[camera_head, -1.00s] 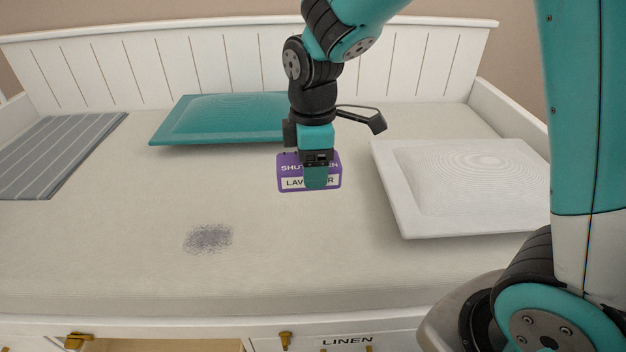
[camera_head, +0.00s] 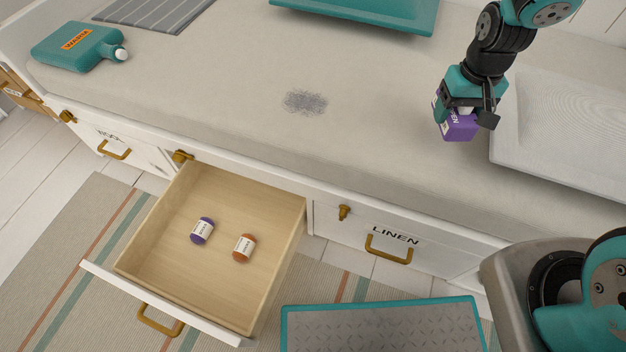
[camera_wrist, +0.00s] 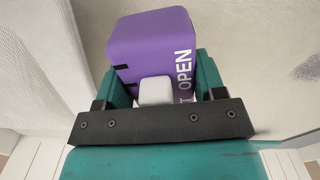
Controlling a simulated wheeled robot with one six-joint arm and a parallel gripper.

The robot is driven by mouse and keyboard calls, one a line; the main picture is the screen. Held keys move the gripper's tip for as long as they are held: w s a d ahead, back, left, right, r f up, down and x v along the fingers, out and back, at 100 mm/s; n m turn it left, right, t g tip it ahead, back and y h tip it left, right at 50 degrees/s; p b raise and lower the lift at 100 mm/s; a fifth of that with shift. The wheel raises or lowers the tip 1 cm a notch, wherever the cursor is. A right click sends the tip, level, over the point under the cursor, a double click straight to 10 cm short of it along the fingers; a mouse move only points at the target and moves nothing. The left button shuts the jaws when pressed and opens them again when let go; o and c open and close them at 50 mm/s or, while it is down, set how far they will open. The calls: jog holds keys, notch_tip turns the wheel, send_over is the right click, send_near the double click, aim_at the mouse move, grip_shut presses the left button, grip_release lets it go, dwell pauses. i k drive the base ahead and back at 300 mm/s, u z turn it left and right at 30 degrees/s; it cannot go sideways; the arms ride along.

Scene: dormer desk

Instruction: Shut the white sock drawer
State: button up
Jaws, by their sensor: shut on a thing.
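The white drawer with a pale wooden inside (camera_head: 160,262) is pulled far out below the daybed in the head view. Its white front (camera_head: 150,305) with a brass handle (camera_head: 160,320) faces the floor mat. A purple sock roll (camera_head: 202,230) and an orange sock roll (camera_head: 243,247) lie apart inside it. My gripper (camera_head: 462,108) is shut on a purple box (camera_head: 458,127) with white lettering, over the mattress and well away from the drawer. In the wrist view the box (camera_wrist: 150,45) sits between my fingers, with "OPEN" readable on one side.
A closed drawer marked LINEN (camera_head: 395,237) is right of the open drawer; brass knobs (camera_head: 344,212) sit on the frame. A teal-edged metal plate (camera_head: 385,325) lies on the floor.

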aim_at(206, 275)
jog(key=k, duration=0.35)
jog(key=u, duration=1.15)
jog(key=i, duration=0.25)
jog(key=u, duration=0.75)
